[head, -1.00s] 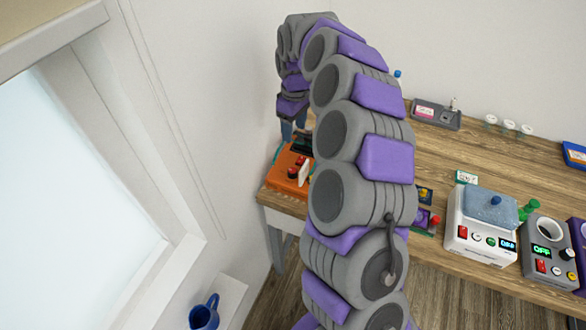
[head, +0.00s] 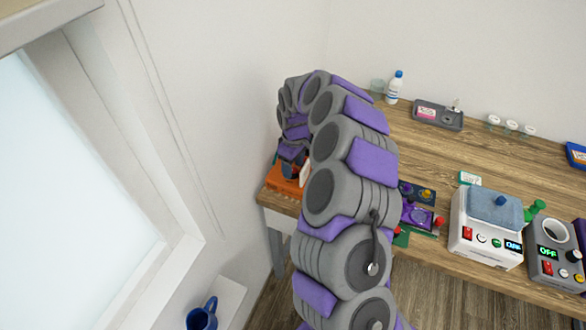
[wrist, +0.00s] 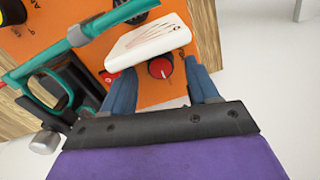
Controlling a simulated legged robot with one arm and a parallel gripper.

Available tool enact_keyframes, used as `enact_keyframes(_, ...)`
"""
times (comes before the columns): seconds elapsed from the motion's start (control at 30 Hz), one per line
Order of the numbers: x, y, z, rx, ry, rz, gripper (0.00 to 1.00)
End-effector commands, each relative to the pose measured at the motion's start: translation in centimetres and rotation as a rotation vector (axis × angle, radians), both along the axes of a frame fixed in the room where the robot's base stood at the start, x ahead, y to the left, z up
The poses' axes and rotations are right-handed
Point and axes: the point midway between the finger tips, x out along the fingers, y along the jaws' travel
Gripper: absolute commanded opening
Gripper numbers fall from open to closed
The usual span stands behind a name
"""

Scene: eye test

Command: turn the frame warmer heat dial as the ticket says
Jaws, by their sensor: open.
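An orange device (head: 283,184) stands at the table's left end, partly hidden by my arm. It fills much of the wrist view (wrist: 80,45). A teal glasses frame (wrist: 45,82) lies to the left. A small green and white card (head: 469,178), possibly the ticket, lies on the table, its text unreadable.
On the wooden table (head: 420,150) stand a white device with a blue pad (head: 487,240), a grey device (head: 552,250) and a dark panel with a purple part (head: 418,214). A white bottle (head: 394,88) stands at the back. The wall is close on the left.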

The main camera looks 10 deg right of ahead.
Motion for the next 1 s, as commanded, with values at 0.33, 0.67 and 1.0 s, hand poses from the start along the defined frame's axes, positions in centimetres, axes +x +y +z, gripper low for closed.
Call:
enact_keyframes(0.33, -0.03, 0.05, -1.38, 0.000, -0.001, 0.001, 0.59)
enact_keyframes(0.67, -0.02, 0.05, -1.36, 0.000, -0.001, 0.001, 0.41)
enact_keyframes(1.0, -0.01, 0.03, -1.36, 0.000, -0.001, 0.001, 0.09)
